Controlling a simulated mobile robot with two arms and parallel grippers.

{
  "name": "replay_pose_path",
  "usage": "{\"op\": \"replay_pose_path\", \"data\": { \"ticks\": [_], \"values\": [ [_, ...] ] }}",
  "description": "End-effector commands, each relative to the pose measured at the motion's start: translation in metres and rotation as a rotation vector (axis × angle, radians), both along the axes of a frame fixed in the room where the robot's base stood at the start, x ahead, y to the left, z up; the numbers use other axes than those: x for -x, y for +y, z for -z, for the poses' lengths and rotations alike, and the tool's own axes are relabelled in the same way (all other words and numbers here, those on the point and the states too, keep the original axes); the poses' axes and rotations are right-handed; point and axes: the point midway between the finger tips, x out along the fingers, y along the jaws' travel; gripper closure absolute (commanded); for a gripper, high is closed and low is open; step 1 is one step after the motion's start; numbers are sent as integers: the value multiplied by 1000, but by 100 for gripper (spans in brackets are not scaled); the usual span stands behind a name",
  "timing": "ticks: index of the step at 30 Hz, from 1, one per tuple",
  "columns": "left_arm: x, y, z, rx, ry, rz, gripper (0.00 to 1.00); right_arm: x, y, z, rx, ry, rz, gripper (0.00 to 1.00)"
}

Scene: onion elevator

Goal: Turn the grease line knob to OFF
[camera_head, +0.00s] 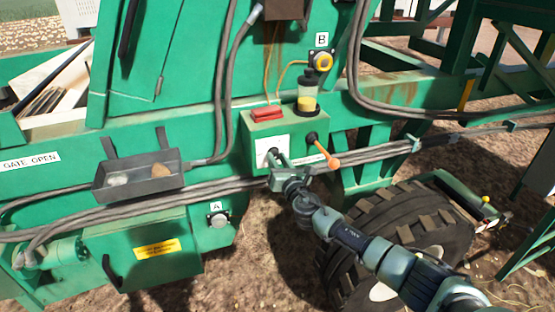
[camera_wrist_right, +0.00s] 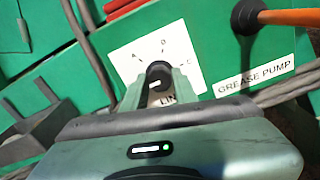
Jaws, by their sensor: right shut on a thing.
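The grease line knob (camera_wrist_right: 159,72) is a dark round knob on a white dial plate (camera_wrist_right: 128,58) with small marks around it. My right gripper (camera_wrist_right: 160,84) is shut on the knob, one finger on each side. Which mark the knob points at cannot be told. In the head view the white plate (camera_head: 265,150) is on the front of a green box, and my right gripper (camera_head: 277,157) is at its lower right, covering most of the knob. My left gripper is not in view.
An orange-handled lever (camera_head: 325,152), by the GREASE PUMP label (camera_wrist_right: 253,76), is close right of the knob. A red block (camera_head: 267,113) and a grease reservoir (camera_head: 308,92) sit on the box. Hoses run below it. A grey tray (camera_head: 107,187) hangs at left.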

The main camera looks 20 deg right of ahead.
Motion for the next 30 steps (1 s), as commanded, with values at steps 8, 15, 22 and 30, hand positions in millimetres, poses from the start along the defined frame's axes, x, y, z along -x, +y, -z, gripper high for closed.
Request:
{"op": "replay_pose_path", "data": {
  "ticks": [8,15,22,30],
  "values": [
    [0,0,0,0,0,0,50,1,0,3,5,4,-1,100],
    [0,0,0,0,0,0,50,0,0,2,4,2,0,50],
    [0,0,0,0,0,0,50,2,0,1,3,1,0,50],
    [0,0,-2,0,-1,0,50,36,-2,2,2,2,-1,50]
  ]
}}
